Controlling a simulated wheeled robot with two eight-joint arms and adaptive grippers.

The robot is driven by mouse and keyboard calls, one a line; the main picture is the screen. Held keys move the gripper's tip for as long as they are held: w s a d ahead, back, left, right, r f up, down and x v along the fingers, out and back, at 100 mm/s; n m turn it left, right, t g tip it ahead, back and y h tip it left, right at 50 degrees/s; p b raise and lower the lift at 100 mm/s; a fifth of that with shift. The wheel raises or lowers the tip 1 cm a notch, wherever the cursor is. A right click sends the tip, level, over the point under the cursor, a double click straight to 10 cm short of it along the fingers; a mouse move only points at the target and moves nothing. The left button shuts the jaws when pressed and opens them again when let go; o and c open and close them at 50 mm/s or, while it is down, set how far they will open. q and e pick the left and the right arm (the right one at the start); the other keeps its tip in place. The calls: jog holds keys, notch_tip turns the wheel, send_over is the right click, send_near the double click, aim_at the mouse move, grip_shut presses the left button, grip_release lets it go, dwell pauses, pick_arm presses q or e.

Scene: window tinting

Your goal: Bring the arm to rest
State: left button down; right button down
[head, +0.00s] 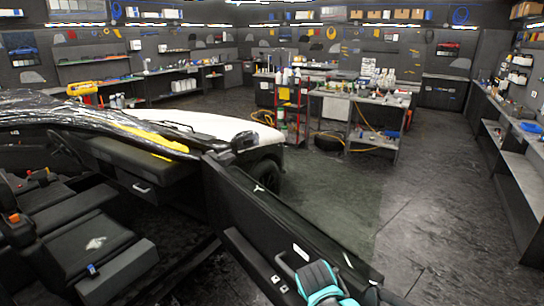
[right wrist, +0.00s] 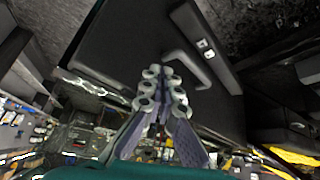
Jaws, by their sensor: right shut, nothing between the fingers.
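My right gripper (right wrist: 160,72) shows in the right wrist view with its two jointed fingers together and nothing between them. Beyond it is the dark inner panel of the open car door (right wrist: 125,45), with a door handle (right wrist: 187,62) just right of the fingertips. I cannot tell whether the fingers touch the panel. In the head view a teal and grey part of my arm shows at the bottom, over the near end of the open car door (head: 255,205). The right fingertips cannot be made out there. My left gripper is not in view.
The car interior with its black seat (head: 85,240) fills the left. A cluttered workbench (head: 385,100) stands behind and another (head: 512,150) runs along the right wall. The floor (head: 430,210) between is clear.

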jog(key=s+d+n+y, duration=0.1)
jog(key=s+d, duration=0.1)
jog(key=s, duration=0.7)
jog(key=s+d+n+y, duration=0.1)
jog(key=s+d, duration=0.2)
jog(key=s, duration=0.5)
jog(key=shift+s+r+n+t, duration=0.3)
jog(key=shift+s+n+t, duration=0.05)
jog(key=shift+n+t, duration=0.05)
jog(key=shift+a, duration=0.1)
